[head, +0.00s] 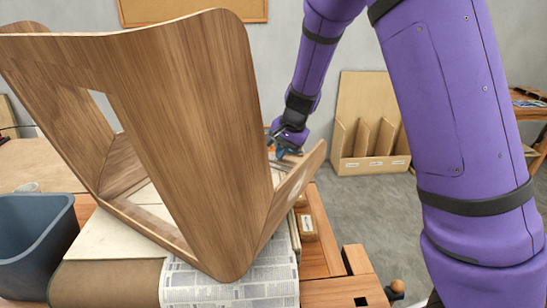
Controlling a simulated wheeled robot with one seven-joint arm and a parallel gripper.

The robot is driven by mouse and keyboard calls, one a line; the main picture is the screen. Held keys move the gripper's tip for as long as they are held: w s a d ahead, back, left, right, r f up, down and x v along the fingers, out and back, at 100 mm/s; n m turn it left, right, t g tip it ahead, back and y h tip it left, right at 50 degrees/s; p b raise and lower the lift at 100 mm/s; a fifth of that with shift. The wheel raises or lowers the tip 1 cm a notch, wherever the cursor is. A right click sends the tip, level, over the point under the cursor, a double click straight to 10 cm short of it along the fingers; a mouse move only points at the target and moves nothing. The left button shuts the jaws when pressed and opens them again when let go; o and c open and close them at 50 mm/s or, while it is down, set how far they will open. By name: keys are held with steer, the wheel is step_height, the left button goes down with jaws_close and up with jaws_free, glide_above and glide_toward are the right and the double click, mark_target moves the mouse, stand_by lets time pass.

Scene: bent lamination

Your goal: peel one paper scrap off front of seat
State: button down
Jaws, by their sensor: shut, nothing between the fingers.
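The seat (185,120) is a large bent shell of brown wood-grain veneer with an opening on its left side. It stands tilted on the bench, and a shorter panel (307,172) rises at its right. A small pale patch (296,192) shows on that panel; I cannot tell whether it is a paper scrap. My gripper (284,151) is shut and empty, just behind the seat's right edge and above the short panel. It looks apart from the pale patch. The seat hides part of the space below my gripper.
Newspaper (240,287) lies under the seat on the wooden bench (335,291). A small labelled block (307,226) sits right of the seat. A blue-grey bin (35,240) stands at left. A wooden rack (366,125) stands behind, with open floor to its right.

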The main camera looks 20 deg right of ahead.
steer(key=shift+r, duration=0.3)
steer(key=shift+r, duration=2.9)
